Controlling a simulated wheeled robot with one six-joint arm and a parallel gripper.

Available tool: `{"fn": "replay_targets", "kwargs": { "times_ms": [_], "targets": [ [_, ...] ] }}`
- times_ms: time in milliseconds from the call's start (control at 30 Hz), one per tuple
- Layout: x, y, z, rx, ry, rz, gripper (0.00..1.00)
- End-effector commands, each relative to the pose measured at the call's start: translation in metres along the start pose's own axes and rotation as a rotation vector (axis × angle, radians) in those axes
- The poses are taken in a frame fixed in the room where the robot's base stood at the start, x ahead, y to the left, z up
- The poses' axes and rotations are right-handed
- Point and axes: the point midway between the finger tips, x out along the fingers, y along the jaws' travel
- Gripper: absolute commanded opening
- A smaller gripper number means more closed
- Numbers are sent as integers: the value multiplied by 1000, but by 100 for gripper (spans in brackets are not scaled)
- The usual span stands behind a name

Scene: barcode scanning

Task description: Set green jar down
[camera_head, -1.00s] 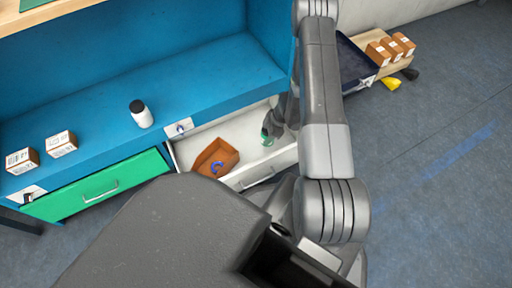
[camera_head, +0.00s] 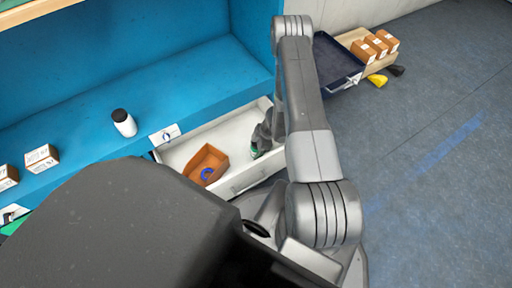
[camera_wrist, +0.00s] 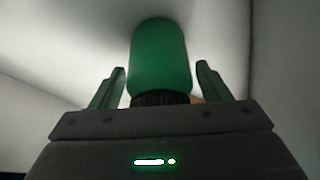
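The green jar (camera_wrist: 160,60) fills the middle of the wrist view, with its dark ribbed cap toward my gripper (camera_wrist: 160,68). One finger is on each side of the jar, and a narrow gap shows on both sides, so the gripper looks open around it. In the head view, the jar (camera_head: 254,152) is a small green patch inside the right part of the open white drawer (camera_head: 200,139). My gripper and arm partly cover it there. Whether its base rests on the drawer floor is hidden.
An orange-brown bin (camera_head: 206,165) with a blue ring mark stands in the drawer, left of the jar. A white bottle with a black cap (camera_head: 124,123) and white-brown boxes (camera_head: 41,158) stand on the blue shelf. A dark tray (camera_head: 335,62) lies beyond my arm.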

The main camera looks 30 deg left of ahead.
Motion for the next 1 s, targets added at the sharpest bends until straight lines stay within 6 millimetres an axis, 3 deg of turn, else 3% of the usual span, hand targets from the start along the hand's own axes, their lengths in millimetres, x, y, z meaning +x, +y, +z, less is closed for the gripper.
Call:
{"fn": "replay_targets", "kwargs": {
  "times_ms": [367,800,1000],
  "targets": [
    [-5,0,-2,0,0,0,74],
    [-93,1,-3,1,0,3,74],
    [-118,0,-2,1,1,1,74]
  ]
}}
